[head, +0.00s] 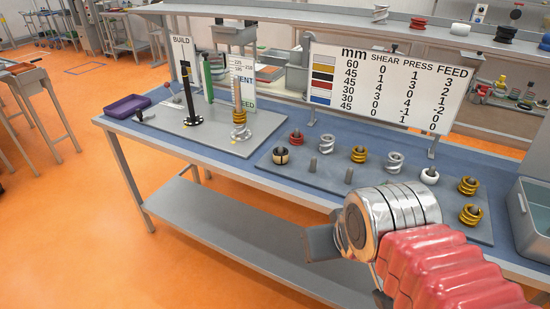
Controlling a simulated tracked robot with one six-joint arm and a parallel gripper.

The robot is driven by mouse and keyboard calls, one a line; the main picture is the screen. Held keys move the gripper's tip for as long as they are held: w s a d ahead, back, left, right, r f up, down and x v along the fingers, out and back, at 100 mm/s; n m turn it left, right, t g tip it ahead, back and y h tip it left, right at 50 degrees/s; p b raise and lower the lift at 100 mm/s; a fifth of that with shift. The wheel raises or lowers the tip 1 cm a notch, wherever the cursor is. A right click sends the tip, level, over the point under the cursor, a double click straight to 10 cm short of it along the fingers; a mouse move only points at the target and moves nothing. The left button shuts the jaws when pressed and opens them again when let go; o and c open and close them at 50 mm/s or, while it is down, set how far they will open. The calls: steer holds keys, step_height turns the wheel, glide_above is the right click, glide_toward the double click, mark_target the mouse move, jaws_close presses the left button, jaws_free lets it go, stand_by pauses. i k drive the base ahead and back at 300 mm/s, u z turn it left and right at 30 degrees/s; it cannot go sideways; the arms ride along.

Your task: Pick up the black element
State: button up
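A dark ring-like element with pale sides (281,155), possibly the black element, stands at the left end of the grey peg board (315,178). Its colour is hard to tell at this size. Another black element (506,33) sits far off on the back shelf. My gripper (322,243) shows as a grey flat part beyond my silver wrist, in front of the table's near edge. It is to the lower right of the dark element and well apart from it. Its fingers are mostly hidden, so its opening cannot be seen.
Red (296,138), silver (394,162), gold (359,155) and white (429,176) elements stand on the board. A tall post (237,95) and a black post (187,90) stand left. A number sign (383,85) stands behind; a grey bin (535,215) is right.

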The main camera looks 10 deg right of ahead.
mark_target(277, 159)
steer(key=u, duration=0.05)
steer(key=k, duration=0.65)
steer(key=u, duration=0.5)
steer(key=i, duration=0.7)
steer(key=u, duration=0.35)
steer(key=i, duration=1.4)
steer(key=z, duration=0.75)
steer(key=i, duration=0.25)
steer(key=z, duration=0.2)
